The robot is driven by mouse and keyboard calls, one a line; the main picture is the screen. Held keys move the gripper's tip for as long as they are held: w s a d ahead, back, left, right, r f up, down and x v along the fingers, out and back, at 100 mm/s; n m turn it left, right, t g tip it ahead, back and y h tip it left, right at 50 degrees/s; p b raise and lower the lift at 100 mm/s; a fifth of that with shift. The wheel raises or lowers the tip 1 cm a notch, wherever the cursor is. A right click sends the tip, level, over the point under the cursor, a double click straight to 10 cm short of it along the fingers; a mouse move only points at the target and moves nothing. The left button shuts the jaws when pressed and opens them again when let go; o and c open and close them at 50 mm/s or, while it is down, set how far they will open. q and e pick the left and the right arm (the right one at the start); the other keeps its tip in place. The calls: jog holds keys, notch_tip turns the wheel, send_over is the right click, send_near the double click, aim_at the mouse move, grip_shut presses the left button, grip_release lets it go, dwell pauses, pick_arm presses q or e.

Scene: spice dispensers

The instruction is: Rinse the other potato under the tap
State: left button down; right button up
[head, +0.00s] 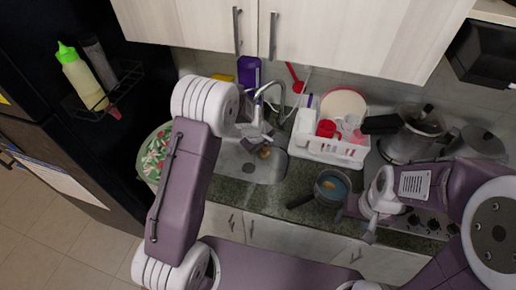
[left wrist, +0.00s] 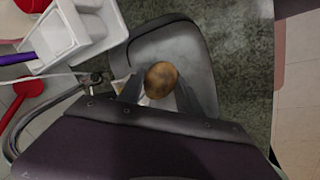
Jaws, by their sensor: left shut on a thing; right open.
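A brown potato (left wrist: 161,80) sits between the fingers of my left gripper (left wrist: 158,95) in the left wrist view. My left gripper (head: 258,143) is shut on it over the sink (head: 240,170) in the head view, where the potato (head: 265,152) shows just below the fingers. The curved metal tap (head: 270,88) rises behind the sink, close to my left gripper; it also shows at the left of the wrist view (left wrist: 42,113). I cannot make out running water. My right gripper (head: 368,222) is open and empty over the counter front, right of the pan.
A white dish rack (head: 328,152) with a red cup and plate stands right of the sink. A dark pan (head: 331,187) is on the counter, and a pot (head: 408,140) stands on the stove. Cupboards (head: 330,38) hang above. A patterned bin (head: 152,155) is left.

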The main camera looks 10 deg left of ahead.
pick_arm(q)
jog(key=shift+s+f, duration=0.35)
jog(key=shift+s, duration=0.05)
jog(key=shift+s+d+f+p, duration=0.15)
jog(key=shift+s+f+p, duration=0.1)
jog(key=shift+p, duration=0.1)
jog(key=shift+d+t, duration=0.3)
jog(key=shift+t, duration=0.2)
jog(key=shift+w+d+y, duration=0.1)
jog(key=shift+d+y, duration=0.2)
jog(key=shift+w+a+f, duration=0.1)
jog(key=shift+w+a, duration=0.2)
jog(key=shift+a, duration=0.15)
jog(key=w+a+f, duration=0.1)
jog(key=w+a, duration=0.2)
jog(key=w, duration=0.3)
jog(key=w+a+f, duration=0.1)
jog(key=w+a, duration=0.2)
jog(key=w, duration=0.3)
jog(key=shift+f, duration=0.35)
pick_arm(e)
jog(key=shift+d+r, duration=0.25)
jog(key=shift+r, duration=0.2)
pick_arm(q)
jog(key=shift+d, duration=0.15)
